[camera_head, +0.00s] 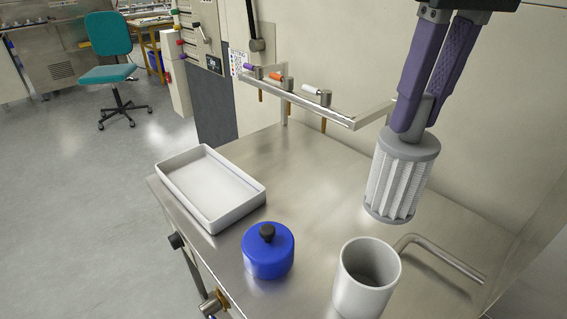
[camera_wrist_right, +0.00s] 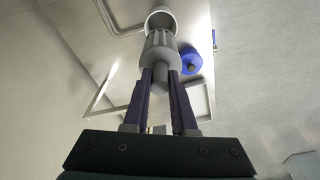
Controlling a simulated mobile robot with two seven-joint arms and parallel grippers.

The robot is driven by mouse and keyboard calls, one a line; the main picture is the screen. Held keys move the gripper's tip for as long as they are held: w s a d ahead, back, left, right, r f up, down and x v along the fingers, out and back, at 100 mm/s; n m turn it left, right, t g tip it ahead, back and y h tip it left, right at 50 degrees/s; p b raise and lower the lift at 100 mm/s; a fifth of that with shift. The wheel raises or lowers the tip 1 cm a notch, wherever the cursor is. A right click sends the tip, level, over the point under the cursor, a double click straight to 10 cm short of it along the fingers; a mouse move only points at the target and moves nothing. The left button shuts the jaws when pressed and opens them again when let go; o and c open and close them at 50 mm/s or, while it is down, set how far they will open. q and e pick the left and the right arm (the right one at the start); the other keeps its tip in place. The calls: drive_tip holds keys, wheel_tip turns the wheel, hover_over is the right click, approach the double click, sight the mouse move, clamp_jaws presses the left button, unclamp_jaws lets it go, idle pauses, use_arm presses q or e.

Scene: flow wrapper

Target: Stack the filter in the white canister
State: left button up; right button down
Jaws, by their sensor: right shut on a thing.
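The filter (camera_head: 398,183) is a white pleated cylinder with grey end caps, held upright above the metal table. My right gripper (camera_head: 409,128) is shut on the grey stem at its top. The white canister (camera_head: 361,287) stands open and empty-looking on the table, below and to the left of the filter in the head view. In the right wrist view the filter (camera_wrist_right: 159,50) hangs from the right gripper (camera_wrist_right: 162,82), and the canister rim (camera_wrist_right: 162,10) shows just beyond it. The filter is apart from the canister. My left gripper is in neither view.
A blue lid with a black knob (camera_head: 268,252) sits on the table left of the canister. A white tray (camera_head: 247,205) lies further left. A bent metal rod (camera_head: 445,258) is right of the canister, and a rail (camera_head: 318,106) runs behind. The middle of the table is clear.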

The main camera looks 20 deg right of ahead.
sight(386, 221)
wheel_tip(386, 221, down, 15)
drive_tip(key=shift+s+f+b, duration=0.1)
drive_tip(key=shift+f+b, duration=0.1)
drive_tip(key=shift+b, duration=1.05)
wheel_tip(386, 221, down, 4)
drive_tip(key=shift+f+b, duration=0.15)
drive_tip(key=shift+b, duration=0.3)
drive_tip(key=shift+f, duration=0.25)
drive_tip(key=shift+f, duration=0.15)
drive_tip(key=c, duration=0.7)
unclamp_jaws()
drive_tip(key=shift+f, duration=0.1)
drive_tip(key=shift+c, duration=0.2)
